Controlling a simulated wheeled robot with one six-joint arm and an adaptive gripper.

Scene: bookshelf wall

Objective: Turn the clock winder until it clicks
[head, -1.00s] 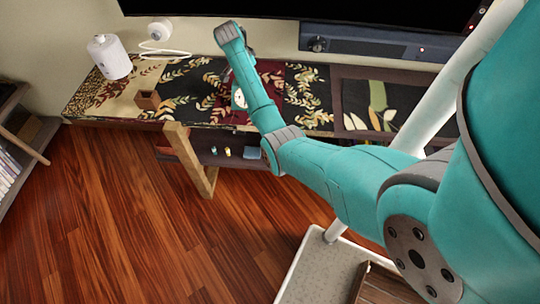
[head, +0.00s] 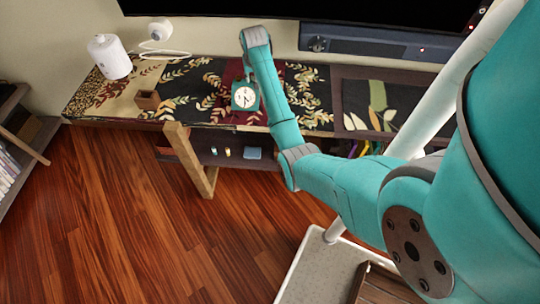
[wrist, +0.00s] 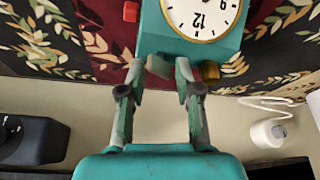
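The teal clock (head: 245,95) with a round white face stands on the patterned runner of the low shelf. In the wrist view the clock (wrist: 225,47) is upside down at top centre. A small grey knob (wrist: 160,67), which looks like the winder, sticks out from its near edge. A brass knob (wrist: 210,71) is to its right, and a red part (wrist: 131,11) is on the clock's left side. My gripper (wrist: 159,72) has its two fingertips on either side of the grey knob. The fingers are apart and I see no firm hold. The head view hides the fingertips behind my arm.
A small wooden box (head: 147,100), a white cylinder (head: 109,56) and a white corded device (head: 160,30) are on the left of the shelf. A dark screen and a soundbar (head: 370,41) are behind. The wooden floor at left is clear.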

